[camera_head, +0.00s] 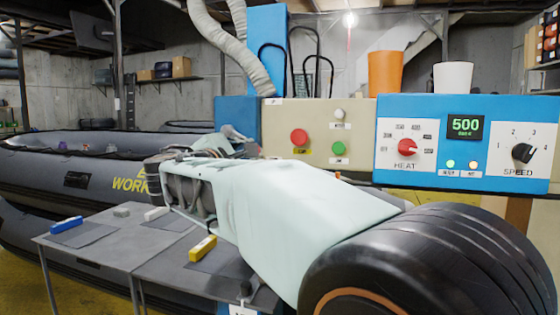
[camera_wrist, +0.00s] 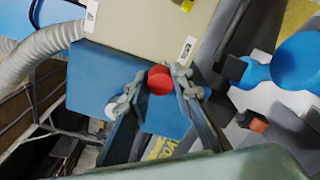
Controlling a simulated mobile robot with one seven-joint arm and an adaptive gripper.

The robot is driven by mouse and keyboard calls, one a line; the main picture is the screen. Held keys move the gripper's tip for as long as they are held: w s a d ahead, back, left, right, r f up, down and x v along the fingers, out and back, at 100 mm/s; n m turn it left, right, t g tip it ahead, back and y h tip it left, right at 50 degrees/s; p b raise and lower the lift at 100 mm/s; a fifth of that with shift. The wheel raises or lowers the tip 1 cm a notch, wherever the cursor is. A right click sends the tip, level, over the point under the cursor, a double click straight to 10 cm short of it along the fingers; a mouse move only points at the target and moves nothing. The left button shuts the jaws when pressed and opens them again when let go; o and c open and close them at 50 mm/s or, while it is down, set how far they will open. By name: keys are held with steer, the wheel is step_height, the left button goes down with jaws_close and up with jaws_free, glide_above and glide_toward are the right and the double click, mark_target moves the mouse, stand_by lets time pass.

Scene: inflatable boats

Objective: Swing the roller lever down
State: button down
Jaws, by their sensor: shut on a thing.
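In the wrist view, a round red knob (camera_wrist: 160,79), which looks like the end of the roller lever, sits between the two fingertips of my gripper (camera_wrist: 158,84). The fingers are shut on it, one on each side. The lever's shaft is hidden behind the knob and fingers. The blue machine housing (camera_wrist: 92,88) lies behind them. In the head view, my pale arm reaches across to the left end of the machine. It hides the knob and most of the lever there.
The beige panel (camera_head: 320,118) carries red and green buttons. The blue control box (camera_head: 465,105) with HEAT and SPEED dials is to the right. A grey work table (camera_head: 120,240) with small blocks stands below my arm. A grey inflatable boat (camera_head: 40,180) is at the left.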

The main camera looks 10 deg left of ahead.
steer(key=shift+a+f+m+b, duration=0.25)
steer(key=shift+f+m+b, duration=0.3)
steer(key=shift+m+b, duration=0.1)
steer(key=c, duration=1.7)
jaws_free()
steer(key=shift+a, duration=0.1)
steer(key=s, duration=0.8)
steer(key=s+a, duration=0.1)
steer(key=s, duration=0.3)
steer(key=shift+d, duration=0.1)
